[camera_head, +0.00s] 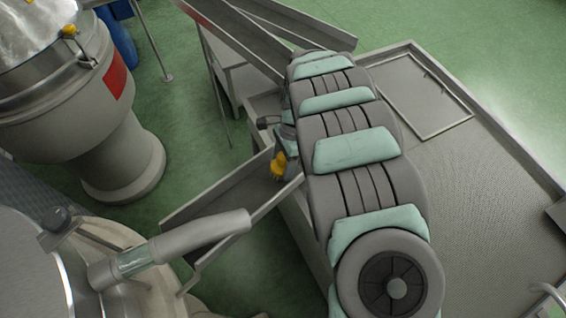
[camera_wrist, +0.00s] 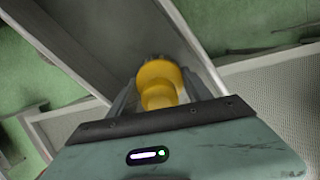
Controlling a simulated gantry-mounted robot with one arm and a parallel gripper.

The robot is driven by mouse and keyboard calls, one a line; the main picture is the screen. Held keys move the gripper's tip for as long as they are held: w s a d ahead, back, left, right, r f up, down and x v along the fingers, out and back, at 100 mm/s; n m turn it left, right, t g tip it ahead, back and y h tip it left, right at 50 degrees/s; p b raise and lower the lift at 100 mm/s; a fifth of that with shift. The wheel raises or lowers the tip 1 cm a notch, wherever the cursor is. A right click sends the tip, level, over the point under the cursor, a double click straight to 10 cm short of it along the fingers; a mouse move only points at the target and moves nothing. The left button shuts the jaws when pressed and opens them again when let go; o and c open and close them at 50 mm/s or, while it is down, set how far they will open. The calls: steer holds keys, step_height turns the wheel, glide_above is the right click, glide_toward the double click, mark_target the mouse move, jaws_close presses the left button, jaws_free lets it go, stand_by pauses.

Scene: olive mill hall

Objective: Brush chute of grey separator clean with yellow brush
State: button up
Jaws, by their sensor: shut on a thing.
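My gripper (camera_head: 281,152) is shut on the yellow brush (camera_head: 278,168) and holds it over the upper right part of a metal chute (camera_head: 222,208). In the wrist view the brush (camera_wrist: 160,80) stands between the two fingers of my gripper (camera_wrist: 157,92), and its bristle end points into the chute (camera_wrist: 105,38). I cannot tell whether the bristles touch the chute floor. A grey machine (camera_head: 30,265) at the lower left, likely the grey separator, has a spout pipe (camera_head: 200,234) ending above the chute's left part.
A second separator with a red panel (camera_head: 115,76) stands at the upper left. Another chute (camera_head: 235,38) runs at the top. A metal-edged tray table (camera_head: 470,190) with a bare surface lies at the right. Green floor shows between the machines.

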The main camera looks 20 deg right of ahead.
steer(key=shift+w+d+r, duration=0.15)
steer(key=shift+d+r, duration=0.2)
steer(key=shift+r, duration=0.4)
steer(key=v, duration=0.2)
steer(key=shift+a+r, duration=0.1)
steer(key=shift+r, duration=1)
steer(key=shift+v, duration=1.5)
